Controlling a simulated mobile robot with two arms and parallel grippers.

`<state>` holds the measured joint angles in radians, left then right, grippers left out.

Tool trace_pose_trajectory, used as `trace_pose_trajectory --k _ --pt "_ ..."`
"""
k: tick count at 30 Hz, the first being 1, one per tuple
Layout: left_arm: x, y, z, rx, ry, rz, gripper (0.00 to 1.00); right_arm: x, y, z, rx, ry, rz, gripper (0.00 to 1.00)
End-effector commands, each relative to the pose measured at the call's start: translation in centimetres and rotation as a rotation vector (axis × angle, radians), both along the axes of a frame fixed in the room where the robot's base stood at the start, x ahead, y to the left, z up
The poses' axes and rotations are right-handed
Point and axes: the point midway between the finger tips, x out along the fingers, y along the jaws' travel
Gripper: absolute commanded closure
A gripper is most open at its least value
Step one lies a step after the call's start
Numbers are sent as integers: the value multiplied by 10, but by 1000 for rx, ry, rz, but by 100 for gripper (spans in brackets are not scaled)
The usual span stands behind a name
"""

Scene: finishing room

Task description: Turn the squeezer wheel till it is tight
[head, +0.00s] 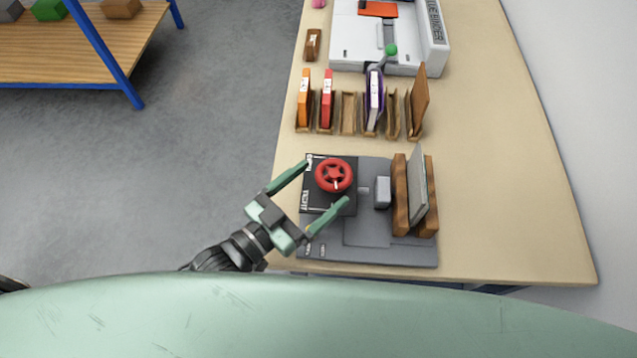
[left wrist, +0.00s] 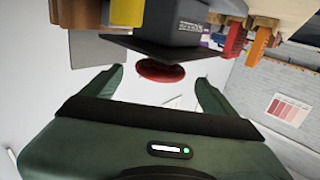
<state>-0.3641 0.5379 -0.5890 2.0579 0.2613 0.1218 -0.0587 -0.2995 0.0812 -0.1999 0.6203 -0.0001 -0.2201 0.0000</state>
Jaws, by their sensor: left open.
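The squeezer (head: 370,232) is a grey base with a black plate at its left, near the front edge of the table. Its red wheel (head: 334,175) sits over the black plate; the wheel also shows in the left wrist view (left wrist: 160,73). Two brown wooden blocks (head: 400,195) stand at its right with a grey slab (head: 418,187) between them. My left gripper (head: 318,183) is open, its green fingers on either side of the wheel in the head view. In the left wrist view (left wrist: 160,85) the wheel appears between and beyond the fingertips. I cannot tell whether they touch it. My right gripper is not in view.
Behind the squeezer, a row of wooden holders (head: 348,113) carries several thin coloured books. A white binder machine (head: 365,45) stands at the back. The table's right side (head: 500,170) is clear. A blue-framed shelf (head: 85,45) stands at the far left.

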Motion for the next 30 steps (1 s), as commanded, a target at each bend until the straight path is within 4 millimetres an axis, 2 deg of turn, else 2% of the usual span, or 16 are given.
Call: trace_pose_trajectory --k 3,6,9,12,16,24,30 --pt "-12 -1 -9 -17 5 36 12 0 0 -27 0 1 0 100" --pt "-22 4 -8 -17 6 80 12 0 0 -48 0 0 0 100" --pt "-28 9 -4 -9 4 110 12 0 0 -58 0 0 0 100" --pt "-26 9 1 -3 1 121 12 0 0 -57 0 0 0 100" --pt "-11 -1 6 -2 -4 121 12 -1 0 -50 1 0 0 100" --pt "23 -25 5 -2 -1 120 12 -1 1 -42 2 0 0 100" --pt "33 -33 3 0 1 119 12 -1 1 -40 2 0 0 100"
